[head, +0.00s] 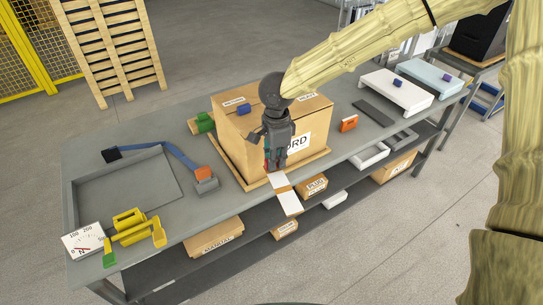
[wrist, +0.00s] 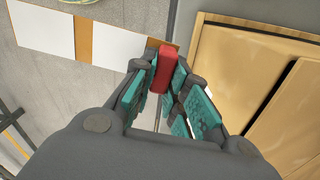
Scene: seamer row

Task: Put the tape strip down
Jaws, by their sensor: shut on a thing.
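The tape strip (head: 289,201) is a flat band of white and brown sections. In the head view it slants down in front of the large cardboard box, over the table's front edge. My gripper (head: 270,168) is at its upper end, close to the box's front face. In the wrist view the strip (wrist: 118,47) runs left from my gripper (wrist: 163,75). The teal-padded fingers are shut on a red piece (wrist: 165,68) at the strip's end. How the red piece joins the strip is partly hidden.
The cardboard box (head: 234,136) stands on a wooden board (head: 252,183) on the grey table (head: 216,215). Orange block (head: 348,123) and dark plate (head: 373,113) lie right.

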